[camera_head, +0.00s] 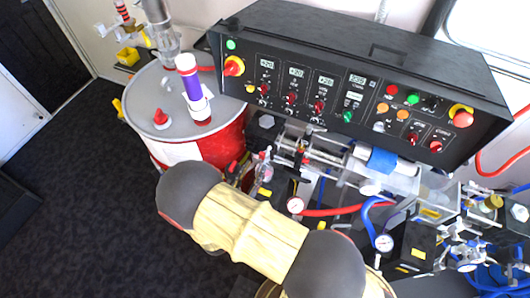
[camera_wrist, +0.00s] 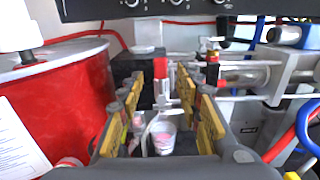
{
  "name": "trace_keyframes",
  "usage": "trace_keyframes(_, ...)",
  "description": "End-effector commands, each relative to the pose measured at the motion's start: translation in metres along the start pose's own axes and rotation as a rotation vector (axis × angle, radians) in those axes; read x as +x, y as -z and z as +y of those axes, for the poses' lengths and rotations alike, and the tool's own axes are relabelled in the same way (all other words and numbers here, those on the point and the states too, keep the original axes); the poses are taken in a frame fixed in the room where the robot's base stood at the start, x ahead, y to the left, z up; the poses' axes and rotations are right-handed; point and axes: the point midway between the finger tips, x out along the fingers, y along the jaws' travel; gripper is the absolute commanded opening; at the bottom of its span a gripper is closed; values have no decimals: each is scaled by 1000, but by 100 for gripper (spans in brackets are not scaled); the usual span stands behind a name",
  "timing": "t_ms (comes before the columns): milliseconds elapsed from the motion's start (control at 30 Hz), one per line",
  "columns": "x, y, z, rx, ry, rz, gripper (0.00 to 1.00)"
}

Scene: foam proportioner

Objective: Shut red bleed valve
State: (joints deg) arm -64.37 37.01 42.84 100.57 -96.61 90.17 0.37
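In the wrist view, my gripper (camera_wrist: 174,78) is open, its two yellow-padded fingers pointing forward and apart. A small red part (camera_wrist: 161,80) on a pale upright fitting shows between the fingertips; it may be the red bleed valve, but I cannot tell for sure. It looks a little beyond the fingers, and no contact is clear. A second red-and-black fitting (camera_wrist: 212,68) stands just right of the right fingertip. In the head view, my gripper is mostly hidden beyond my arm, near small red fittings (camera_head: 299,158) below the console.
A red drum (camera_head: 220,148) stands left of my gripper, its wall close by. The black control console (camera_head: 350,85) overhangs the pipework. A pale cup (camera_wrist: 162,138) shows low between the fingers. Dark floor at left is clear.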

Motion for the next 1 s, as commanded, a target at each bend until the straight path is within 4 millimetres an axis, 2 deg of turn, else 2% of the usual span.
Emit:
trace_keyframes(300,46,1,-2,0,6,2,35)
trace_keyframes(500,68,1,-2,0,6,2,35)
trace_keyframes(867,73,0,-1,1,3,2,35)
trace_keyframes(1000,73,0,-1,1,3,2,27)
